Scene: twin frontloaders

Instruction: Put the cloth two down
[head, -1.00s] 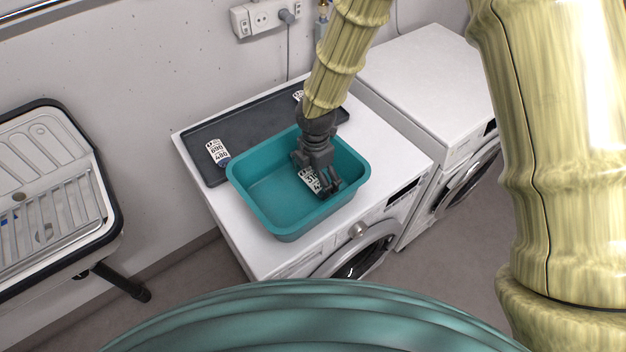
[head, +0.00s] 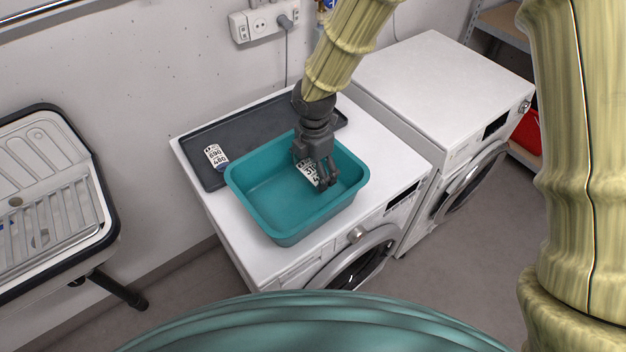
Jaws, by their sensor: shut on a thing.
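My gripper (head: 323,182) points down inside the teal tub (head: 262,198), towards its right side. It is shut on a small white piece with black print (head: 308,173), which shows at the left of the fingers. The piece looks like a number plate; I cannot tell that it is cloth, nor whether it touches the tub floor. A similar white printed piece (head: 214,156) with a blue end lies on the dark tray (head: 190,141), left of the tub. The rest of the tub floor looks bare.
The tub and tray stand on the left white frontloader (head: 250,256). A second frontloader (head: 432,77) stands to its right with a bare top. A sink unit (head: 45,200) is at the far left. A wall socket strip (head: 262,22) is behind.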

